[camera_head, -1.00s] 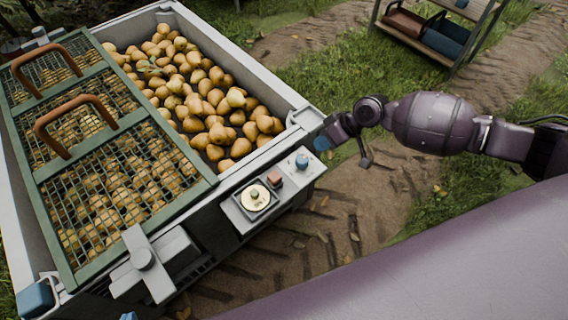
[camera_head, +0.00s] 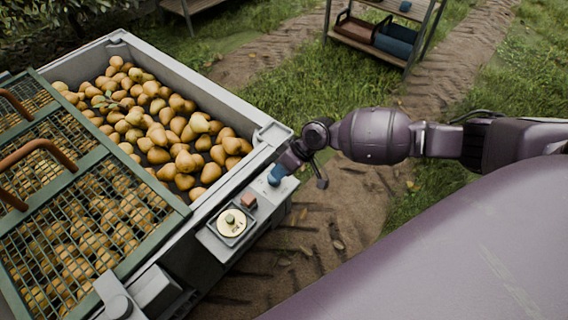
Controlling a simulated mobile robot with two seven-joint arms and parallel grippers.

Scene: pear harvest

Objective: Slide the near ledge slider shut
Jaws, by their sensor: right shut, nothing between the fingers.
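A narrow grey ledge panel (camera_head: 214,245) runs along the near side of the pear bin. It carries a pale round dial with a green centre (camera_head: 231,222) and a small reddish block (camera_head: 249,201). I cannot tell for certain which part is the slider. At the panel's right end my right gripper (camera_head: 277,175) comes down from the right, shut and empty. Blue shows at its tip, where the panel's blue knob is overlapped; I cannot tell whether they touch. My left gripper is out of view.
The grey bin (camera_head: 222,93) holds many pears (camera_head: 160,125). A green-framed mesh cover (camera_head: 165,188) with brown handles lies over its left part. A shelf with a brown crate (camera_head: 355,28) and a blue crate (camera_head: 397,42) stands at the back.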

